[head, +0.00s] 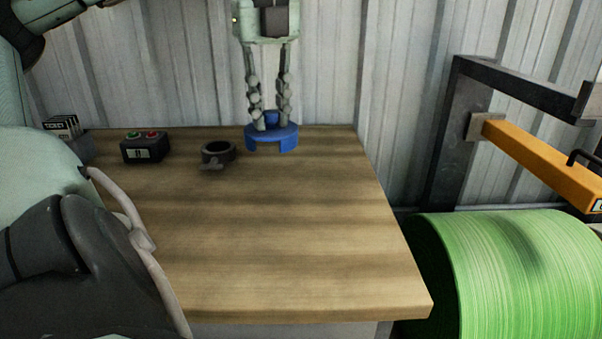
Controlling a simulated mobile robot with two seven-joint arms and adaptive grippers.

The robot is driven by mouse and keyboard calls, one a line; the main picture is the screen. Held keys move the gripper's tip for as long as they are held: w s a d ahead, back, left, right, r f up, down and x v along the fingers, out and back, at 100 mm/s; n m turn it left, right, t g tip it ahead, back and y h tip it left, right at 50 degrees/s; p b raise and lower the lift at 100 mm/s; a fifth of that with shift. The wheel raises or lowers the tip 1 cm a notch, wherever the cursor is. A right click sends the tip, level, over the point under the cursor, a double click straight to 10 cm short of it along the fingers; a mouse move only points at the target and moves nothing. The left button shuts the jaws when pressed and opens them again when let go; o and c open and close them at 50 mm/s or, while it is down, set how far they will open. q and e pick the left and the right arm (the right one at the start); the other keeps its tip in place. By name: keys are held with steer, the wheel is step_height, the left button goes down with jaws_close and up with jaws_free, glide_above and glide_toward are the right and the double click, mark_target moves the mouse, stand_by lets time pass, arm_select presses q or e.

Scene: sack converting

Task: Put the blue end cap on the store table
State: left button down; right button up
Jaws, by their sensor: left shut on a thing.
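The blue end cap (271,140) is at the back of the wooden table (290,230), near its back right corner. It has a wide round rim with a notch and a small raised hub. My left gripper (271,122) points straight down from above, its fingers shut on the cap's hub. The cap is upright and at or just above the table top; I cannot tell whether it touches. The right gripper does not show.
A dark ring clamp (217,154) lies just left of the cap. A black button box (145,147) and a ticket holder (68,134) stand further left. A green roll (520,270) and an orange arm (540,160) are right of the table. The table's middle and front right are clear.

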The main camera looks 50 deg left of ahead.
arm_select(q)
steer(key=w+d+f, duration=0.1)
steer(key=d+f, duration=0.1)
steer(key=d, duration=0.1)
steer(key=w+d+f, duration=0.1)
steer(key=d+f, duration=0.1)
steer(key=d, duration=0.1)
steer(key=w+d+f, duration=0.2)
steer(key=d, duration=0.1)
steer(key=shift+d+p, duration=0.2)
steer(key=shift+p, duration=0.15)
step_height(320, 180, down, 3)
steer(key=shift+f, duration=0.1)
steer(key=shift+w+f, duration=0.1)
steer(key=shift+f, duration=0.35)
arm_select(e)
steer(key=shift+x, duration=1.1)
arm_select(q)
steer(key=shift+f, duration=0.1)
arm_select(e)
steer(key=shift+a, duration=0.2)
arm_select(q)
steer(key=c, duration=1.4)
jaws_free()
steer(key=shift+o, duration=0.2)
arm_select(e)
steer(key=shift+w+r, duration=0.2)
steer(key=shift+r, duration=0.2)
